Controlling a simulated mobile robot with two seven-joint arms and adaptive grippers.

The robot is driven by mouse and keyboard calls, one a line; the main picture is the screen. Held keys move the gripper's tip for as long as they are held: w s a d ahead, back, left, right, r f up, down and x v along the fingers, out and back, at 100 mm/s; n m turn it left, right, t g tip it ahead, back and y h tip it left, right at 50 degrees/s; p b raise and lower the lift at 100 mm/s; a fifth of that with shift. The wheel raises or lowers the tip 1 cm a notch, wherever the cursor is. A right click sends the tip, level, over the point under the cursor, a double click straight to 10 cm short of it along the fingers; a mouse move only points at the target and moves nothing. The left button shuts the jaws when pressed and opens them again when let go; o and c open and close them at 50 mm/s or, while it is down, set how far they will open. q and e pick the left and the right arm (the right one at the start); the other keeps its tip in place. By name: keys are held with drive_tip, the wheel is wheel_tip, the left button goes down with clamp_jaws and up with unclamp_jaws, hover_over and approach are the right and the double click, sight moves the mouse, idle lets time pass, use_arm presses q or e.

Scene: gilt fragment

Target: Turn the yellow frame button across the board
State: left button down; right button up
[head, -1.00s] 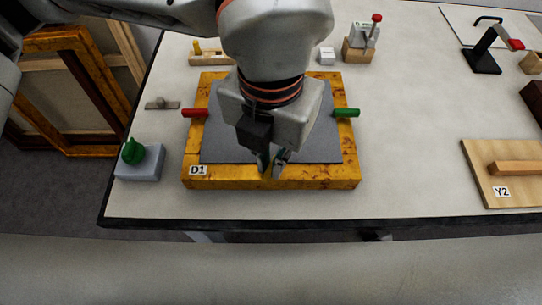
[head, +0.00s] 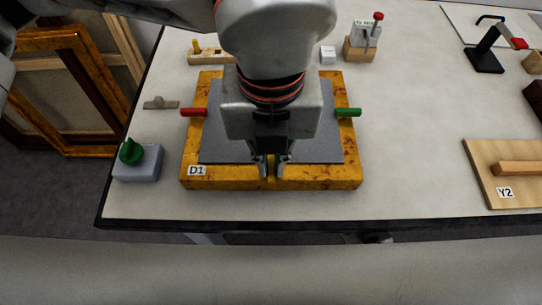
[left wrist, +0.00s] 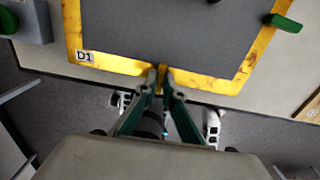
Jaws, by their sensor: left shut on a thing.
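The yellow-gold frame D1 (head: 215,184) lies flat on the table around a dark grey board (head: 225,150). A red button (head: 193,112) sits on its left side and a green button (head: 347,112) on its right side. My left gripper (head: 271,172) points down at the middle of the front rail. It is shut on the yellow button (left wrist: 160,80), a narrow strip between the fingertips in the left wrist view. The fingers hide most of the button, so I cannot tell how far it reaches over the board. My right gripper is not in view.
A grey block with a green knob (head: 132,152) stands left of the frame. Board Y2 (head: 482,180) is at right. The table between is clear.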

sight(271, 167)
use_arm(q)
drive_tip(key=c, duration=2.2)
unclamp_jaws()
drive_tip(key=shift+o, duration=0.2)
wheel_tip(271, 167, up, 12)
